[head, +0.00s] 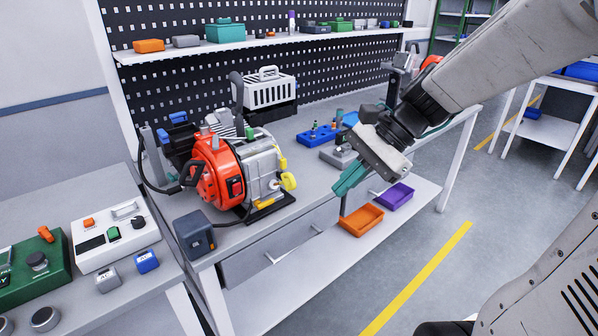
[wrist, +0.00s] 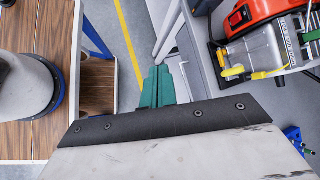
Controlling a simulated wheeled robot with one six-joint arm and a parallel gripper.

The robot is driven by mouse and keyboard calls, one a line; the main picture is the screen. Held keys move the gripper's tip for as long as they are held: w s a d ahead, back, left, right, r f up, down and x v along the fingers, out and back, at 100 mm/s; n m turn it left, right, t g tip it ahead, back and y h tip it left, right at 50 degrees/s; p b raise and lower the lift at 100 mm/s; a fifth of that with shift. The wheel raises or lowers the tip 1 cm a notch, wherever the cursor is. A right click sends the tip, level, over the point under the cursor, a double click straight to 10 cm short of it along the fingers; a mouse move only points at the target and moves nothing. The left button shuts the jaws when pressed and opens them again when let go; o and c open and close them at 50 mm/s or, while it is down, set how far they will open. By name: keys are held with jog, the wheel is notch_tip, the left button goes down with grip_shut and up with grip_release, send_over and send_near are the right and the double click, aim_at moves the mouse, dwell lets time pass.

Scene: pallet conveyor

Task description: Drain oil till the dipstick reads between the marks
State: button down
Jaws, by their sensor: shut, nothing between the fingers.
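A machine with an orange-red housing (head: 219,172) and a grey metal body (head: 259,165) stands on the workbench. A yellow knob (head: 288,181) sticks out from its right side. A smaller yellow part is just above it. The machine also shows at the top right of the wrist view (wrist: 262,42), with the yellow knob (wrist: 232,72) on its near side. I cannot make out a dipstick reading or any marks. My gripper (head: 341,190) has teal fingers, shut and empty. It hangs in front of the bench edge, right of the machine and apart from it.
The bench (head: 318,180) has a shelf below with an orange tray (head: 361,220) and a purple tray (head: 394,196). Blue parts (head: 318,135) lie behind my gripper. A dark blue box (head: 195,233) stands at the bench's front left corner. Open floor (head: 480,215) lies to the right.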

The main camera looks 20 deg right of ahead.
jog(key=w+d+f+m+t+y, duration=0.2)
jog(key=w+d+m+t, duration=0.3)
jog(key=w+d+m, duration=0.45)
send_near(284, 181)
notch_tip(284, 181, down, 2)
jog(key=a, duration=0.3)
jog(key=shift+w+f+m, duration=0.1)
jog(key=shift+w+m, duration=0.25)
jog(key=shift+w, duration=0.15)
jog(key=shift+d, duration=0.15)
